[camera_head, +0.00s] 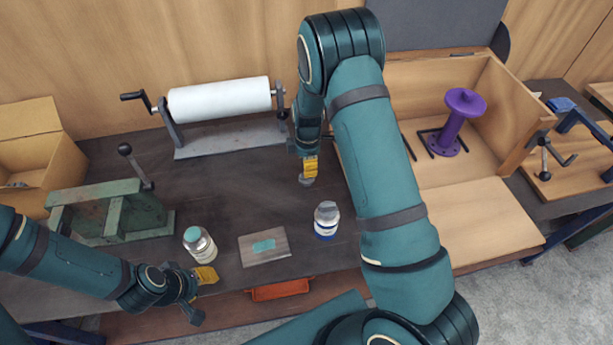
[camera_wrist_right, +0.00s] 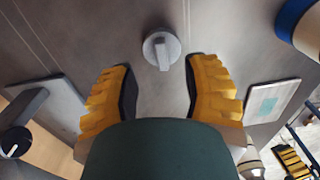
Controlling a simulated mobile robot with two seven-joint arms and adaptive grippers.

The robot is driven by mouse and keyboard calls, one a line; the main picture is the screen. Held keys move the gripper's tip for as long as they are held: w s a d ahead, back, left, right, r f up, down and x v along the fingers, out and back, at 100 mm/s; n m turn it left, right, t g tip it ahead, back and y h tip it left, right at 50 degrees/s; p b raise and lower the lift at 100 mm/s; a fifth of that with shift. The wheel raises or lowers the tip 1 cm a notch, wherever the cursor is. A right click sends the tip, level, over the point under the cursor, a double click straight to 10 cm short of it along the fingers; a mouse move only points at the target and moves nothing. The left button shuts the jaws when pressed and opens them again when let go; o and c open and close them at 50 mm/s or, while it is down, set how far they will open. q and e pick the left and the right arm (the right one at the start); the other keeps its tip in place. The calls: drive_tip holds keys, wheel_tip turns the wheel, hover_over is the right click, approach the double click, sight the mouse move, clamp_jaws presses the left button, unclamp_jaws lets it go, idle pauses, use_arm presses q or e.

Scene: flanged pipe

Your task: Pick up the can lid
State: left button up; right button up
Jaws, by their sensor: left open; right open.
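The can lid, a small grey disc with a raised bar-shaped grip, lies on the dark bench top; in the right wrist view the lid (camera_wrist_right: 162,49) sits just beyond and between my fingertips. In the head view the lid (camera_head: 307,181) shows partly below my right gripper (camera_head: 310,168). My right gripper (camera_wrist_right: 159,68) is open and empty, its yellow fingers either side of the lid's line, apart from it. My left gripper (camera_head: 202,292) is open near the bench's front edge, beside a teal-topped bottle.
A blue-banded can (camera_head: 326,222) stands right of a small board (camera_head: 264,247) with a teal patch. The teal-topped bottle (camera_head: 200,245) stands left. A white roll (camera_head: 220,99) on a stand is behind; a green vise-like device (camera_head: 108,210) is at left. A wooden box (camera_head: 480,210) is right.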

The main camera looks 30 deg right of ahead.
drive_tip(key=f, duration=0.5)
drive_tip(key=shift+a+f, duration=0.1)
drive_tip(key=shift+a, duration=0.1)
drive_tip(key=shift+s, duration=0.1)
clamp_jaws()
